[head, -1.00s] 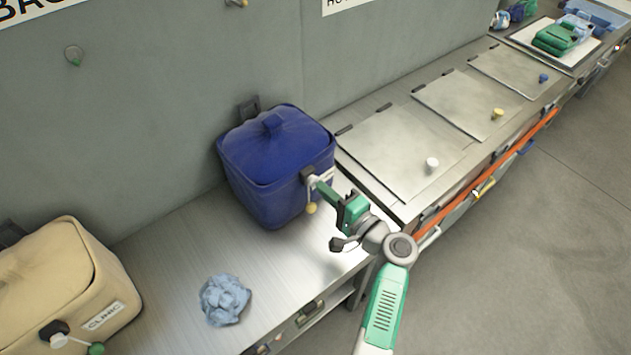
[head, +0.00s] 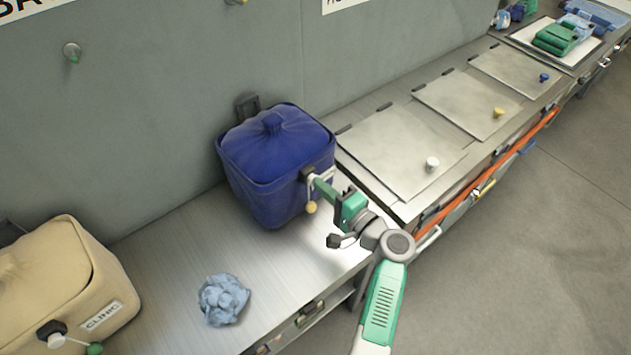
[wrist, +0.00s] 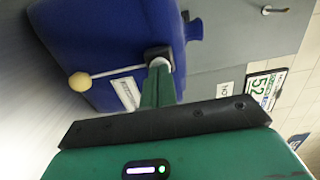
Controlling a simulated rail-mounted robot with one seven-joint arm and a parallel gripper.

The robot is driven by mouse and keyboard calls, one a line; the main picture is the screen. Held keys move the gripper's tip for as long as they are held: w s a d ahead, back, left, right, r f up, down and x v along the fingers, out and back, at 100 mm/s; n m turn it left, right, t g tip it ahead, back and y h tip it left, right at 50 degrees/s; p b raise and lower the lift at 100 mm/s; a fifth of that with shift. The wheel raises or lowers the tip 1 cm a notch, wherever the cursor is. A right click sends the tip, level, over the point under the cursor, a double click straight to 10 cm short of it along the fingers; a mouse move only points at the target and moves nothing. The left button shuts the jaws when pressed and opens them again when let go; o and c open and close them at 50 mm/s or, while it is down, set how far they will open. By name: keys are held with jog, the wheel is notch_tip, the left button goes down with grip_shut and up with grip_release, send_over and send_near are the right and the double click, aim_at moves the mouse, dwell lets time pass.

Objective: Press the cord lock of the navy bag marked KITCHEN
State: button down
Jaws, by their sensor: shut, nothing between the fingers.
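The navy bag (head: 262,188) stands upright on the metal bench against the wall. Its cord lock (head: 307,173) is a dark block on the bag's right side, with a pale button. A pale cord runs from it to a cream ball (head: 311,207). The wrist view shows the lock (wrist: 157,52), the ball (wrist: 79,82) and a white label (wrist: 127,93) too small to read. My gripper (head: 317,182) is shut and empty, its green fingertips (wrist: 159,68) at the lock's pale button. They appear to touch it; whether the button is pressed in, I cannot tell.
A tan bag (head: 70,275) marked CLINIC stands at the lower left. A crumpled blue cloth (head: 223,300) lies on the bench (head: 165,265) between the bags. Metal lids with knobs (head: 432,164) lie to the right. An orange rail (head: 490,172) runs along the bench front.

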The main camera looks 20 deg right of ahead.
jog(key=shift+w+a+b, duration=0.3)
jog(key=shift+w+b, duration=0.15)
jog(key=shift+w, duration=0.15)
jog(key=shift+s, duration=0.1)
dwell(0.8)
jog(key=p+v, duration=0.2)
jog(key=v, duration=0.5)
jog(key=shift+p, duration=0.3)
dwell(0.3)
